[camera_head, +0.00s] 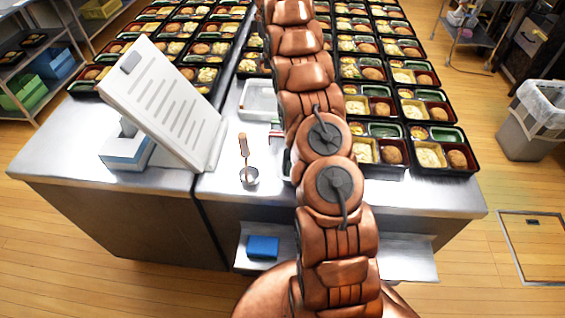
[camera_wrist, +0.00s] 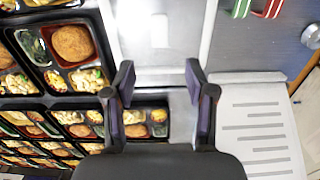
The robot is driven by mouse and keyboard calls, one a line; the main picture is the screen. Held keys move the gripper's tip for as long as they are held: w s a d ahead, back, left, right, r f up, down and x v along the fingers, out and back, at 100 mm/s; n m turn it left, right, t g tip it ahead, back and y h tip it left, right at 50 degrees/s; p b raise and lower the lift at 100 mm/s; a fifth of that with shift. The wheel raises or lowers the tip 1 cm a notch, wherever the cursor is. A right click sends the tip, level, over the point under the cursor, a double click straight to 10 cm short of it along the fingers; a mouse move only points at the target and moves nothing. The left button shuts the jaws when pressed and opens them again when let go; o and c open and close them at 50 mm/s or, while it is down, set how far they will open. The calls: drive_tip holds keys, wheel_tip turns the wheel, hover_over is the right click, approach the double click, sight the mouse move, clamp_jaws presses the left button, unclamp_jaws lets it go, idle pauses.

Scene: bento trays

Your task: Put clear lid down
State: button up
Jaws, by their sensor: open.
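My gripper (camera_wrist: 160,82) is open in the wrist view, with its two dark fingers apart and nothing visible between the tips. Past the fingers is a shallow white tray (camera_wrist: 207,30) with a pale, glossy inside. The white tray also shows in the head view (camera_head: 246,97), left of my arm. I cannot make out a clear lid for certain; the pale sheen in the tray may be see-through plastic. A filled bento tray (camera_wrist: 158,116) shows between the fingers, lower in the wrist view. In the head view my arm hides the gripper.
Rows of filled black bento trays (camera_head: 432,140) cover the steel table (camera_head: 235,196) on both sides of my arm. A ladle (camera_head: 248,176) and a blue block (camera_head: 263,246) are nearer me. The table around the ladle is mostly clear.

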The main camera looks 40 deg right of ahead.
drive_tip(key=s+a+r+m+g, duration=0.1)
drive_tip(key=s+a+r+m, duration=0.25)
drive_tip(key=s+a, duration=0.55)
drive_tip(key=s+a+r+m, duration=0.2)
drive_tip(key=s+a+r, duration=0.2)
drive_tip(key=s+a, duration=0.4)
drive_tip(key=s+a+f+m, duration=0.1)
drive_tip(key=s+a+f, duration=0.1)
drive_tip(key=s, duration=0.8)
drive_tip(key=s+a+f+m, duration=0.2)
drive_tip(key=s+a, duration=0.3)
drive_tip(key=s, duration=0.5)
drive_tip(key=s+a+f+m, duration=0.1)
drive_tip(key=s+a+f, duration=0.3)
drive_tip(key=s, duration=0.7)
drive_tip(key=shift+a+g, duration=0.2)
drive_tip(key=shift+g, duration=0.2)
